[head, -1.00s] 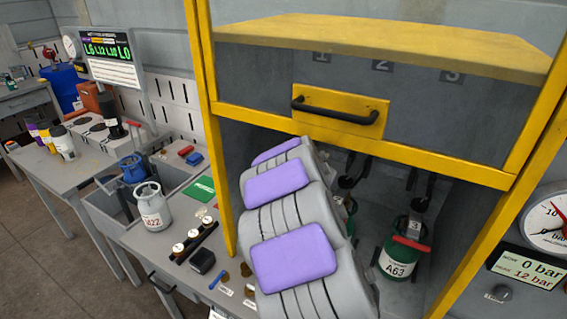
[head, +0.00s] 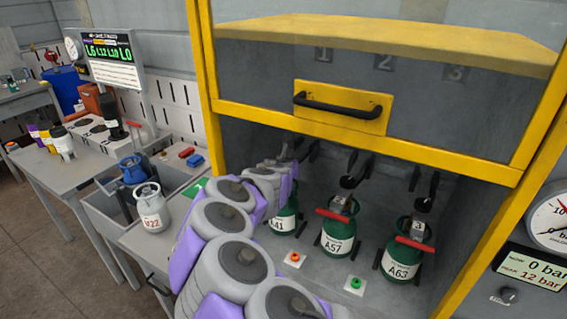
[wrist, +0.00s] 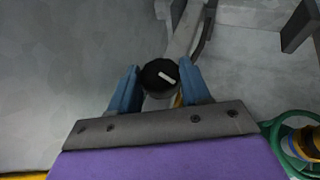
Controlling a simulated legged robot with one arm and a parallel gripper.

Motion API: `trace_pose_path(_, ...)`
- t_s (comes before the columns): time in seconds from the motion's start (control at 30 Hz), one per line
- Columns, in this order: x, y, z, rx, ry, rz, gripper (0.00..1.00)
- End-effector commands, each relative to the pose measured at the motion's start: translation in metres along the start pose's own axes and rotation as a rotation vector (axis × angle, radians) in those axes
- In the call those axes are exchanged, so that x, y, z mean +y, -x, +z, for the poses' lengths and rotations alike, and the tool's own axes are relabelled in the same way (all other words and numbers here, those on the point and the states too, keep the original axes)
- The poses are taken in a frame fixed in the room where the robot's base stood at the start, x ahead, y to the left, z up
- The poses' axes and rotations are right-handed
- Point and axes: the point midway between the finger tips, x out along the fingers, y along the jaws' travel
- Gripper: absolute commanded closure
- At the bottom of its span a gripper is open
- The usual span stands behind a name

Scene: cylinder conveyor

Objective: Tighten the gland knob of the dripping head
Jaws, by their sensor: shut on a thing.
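In the wrist view, my gripper (wrist: 160,70) has its blue fingers shut on a round black knob (wrist: 158,78) with a white pointer mark. In the head view my arm covers the gripper, which reaches in toward the left of the cabinet. Three green cylinders stand there: A41 (head: 286,218), partly behind my arm, A57 (head: 337,238) and A63 (head: 402,263). A57 and A63 have red bars at their tops, under dark filling heads. The head over A41 is mostly hidden. No drip can be made out on any head.
The yellow cabinet frame (head: 350,135) and its raised grey guard with a black handle (head: 337,104) border the opening. An orange button (head: 294,257) and a green button (head: 355,283) sit on the cabinet floor. A white cylinder (head: 151,208) stands on the left bench.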

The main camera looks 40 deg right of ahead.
Motion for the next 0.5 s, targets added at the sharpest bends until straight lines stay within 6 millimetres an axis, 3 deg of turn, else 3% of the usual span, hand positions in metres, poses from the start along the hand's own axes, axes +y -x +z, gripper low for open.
trace_pose_path(0.4, 0.0010, 0.0006, 0.0002, -0.002, -0.010, -0.021, 0.83)
trace_pose_path(0.43, 0.0010, 0.0006, 0.0002, -0.002, -0.010, -0.021, 0.51)
trace_pose_path(0.5, 0.0011, 0.0006, 0.0003, -0.002, -0.010, -0.021, 0.44)
